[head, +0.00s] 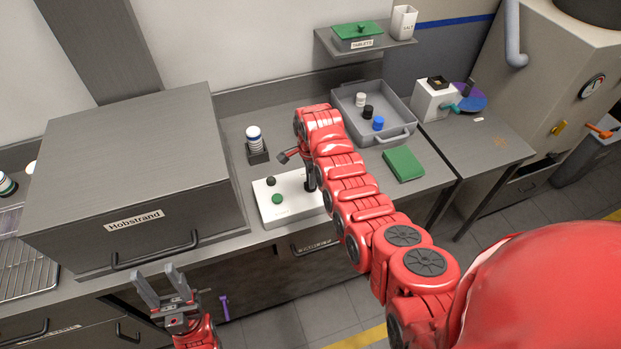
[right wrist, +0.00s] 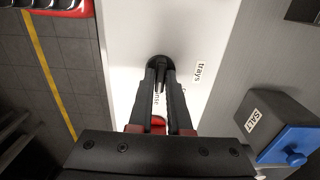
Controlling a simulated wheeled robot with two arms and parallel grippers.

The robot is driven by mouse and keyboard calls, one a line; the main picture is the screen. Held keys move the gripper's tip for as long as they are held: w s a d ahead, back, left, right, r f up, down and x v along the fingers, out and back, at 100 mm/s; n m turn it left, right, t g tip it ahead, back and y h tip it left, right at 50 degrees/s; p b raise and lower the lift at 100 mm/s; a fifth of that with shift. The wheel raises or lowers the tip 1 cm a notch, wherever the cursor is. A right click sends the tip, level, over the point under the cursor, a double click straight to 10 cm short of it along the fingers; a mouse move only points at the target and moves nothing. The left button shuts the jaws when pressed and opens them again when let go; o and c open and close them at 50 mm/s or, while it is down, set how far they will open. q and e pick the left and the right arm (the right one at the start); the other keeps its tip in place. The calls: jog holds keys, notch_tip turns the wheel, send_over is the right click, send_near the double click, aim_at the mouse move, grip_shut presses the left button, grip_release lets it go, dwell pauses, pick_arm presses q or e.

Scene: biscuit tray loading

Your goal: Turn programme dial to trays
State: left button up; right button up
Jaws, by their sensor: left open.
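The programme dial (right wrist: 159,62) is a round black knob with a narrow grip on a white control panel (right wrist: 130,40). A label "trays" (right wrist: 200,72) stands right of it in the right wrist view; another label is partly covered by a finger. My right gripper (right wrist: 160,75) has its fingertips closed on either side of the dial's grip. In the head view my right gripper (head: 309,182) reaches down to the right part of the white panel (head: 283,208), hiding the dial. My left gripper (head: 164,288) is open and empty, in front of the counter.
A large grey Hobstrand box (head: 120,175) stands left of the panel. A dark holder with a white-and-blue cylinder (head: 254,140) is behind the panel. A grey tray (head: 410,125) with small pieces and a green block (head: 404,164) lie to the right.

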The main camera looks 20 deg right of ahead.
grip_shut()
